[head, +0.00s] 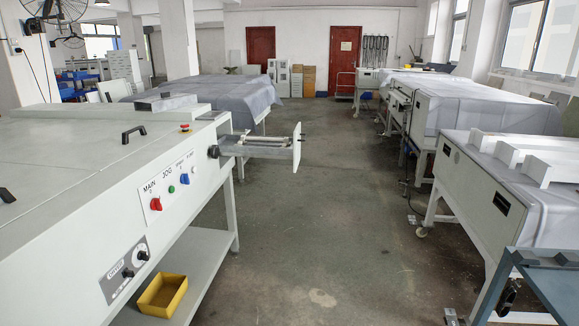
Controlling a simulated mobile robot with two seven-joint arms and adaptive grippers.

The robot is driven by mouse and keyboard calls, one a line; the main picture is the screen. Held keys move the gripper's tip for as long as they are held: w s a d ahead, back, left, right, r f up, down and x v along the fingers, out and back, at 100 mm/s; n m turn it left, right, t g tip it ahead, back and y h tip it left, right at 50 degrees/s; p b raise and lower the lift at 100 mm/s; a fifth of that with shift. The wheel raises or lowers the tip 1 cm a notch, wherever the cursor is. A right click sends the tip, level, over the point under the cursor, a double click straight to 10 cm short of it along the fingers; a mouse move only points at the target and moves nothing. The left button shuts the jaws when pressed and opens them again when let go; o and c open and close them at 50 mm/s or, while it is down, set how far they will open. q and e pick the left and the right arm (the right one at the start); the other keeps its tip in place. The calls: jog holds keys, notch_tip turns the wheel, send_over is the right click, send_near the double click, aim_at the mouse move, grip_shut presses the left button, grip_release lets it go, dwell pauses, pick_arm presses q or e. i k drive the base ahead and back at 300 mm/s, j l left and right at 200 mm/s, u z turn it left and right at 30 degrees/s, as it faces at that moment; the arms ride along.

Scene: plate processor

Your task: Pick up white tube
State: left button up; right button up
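No gripper of mine shows in the head view. I cannot tell for certain which thing is the white tube. A pale, slim, tube-like piece (262,141) lies in the pulled-out drawer (285,152) at the far end of the left machine; it is too small to make out well. Long white bars (505,141) lie side by side on the covered machine at the right; they look box-shaped rather than round.
The left machine (60,160) has knobs and a red stop button (185,128). A yellow bin (162,294) sits on its lower shelf. A blue-grey frame (545,275) stands at bottom right. The central aisle floor (320,225) is clear.

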aim_at(273, 139)
jog(key=i+u, duration=0.1)
jog(key=i, duration=0.55)
jog(key=i+l, duration=0.1)
jog(key=i, duration=0.5)
jog(key=i+z, duration=0.2)
jog(key=i, duration=0.25)
jog(key=i+j+z, duration=0.25)
jog(key=i, duration=0.2)
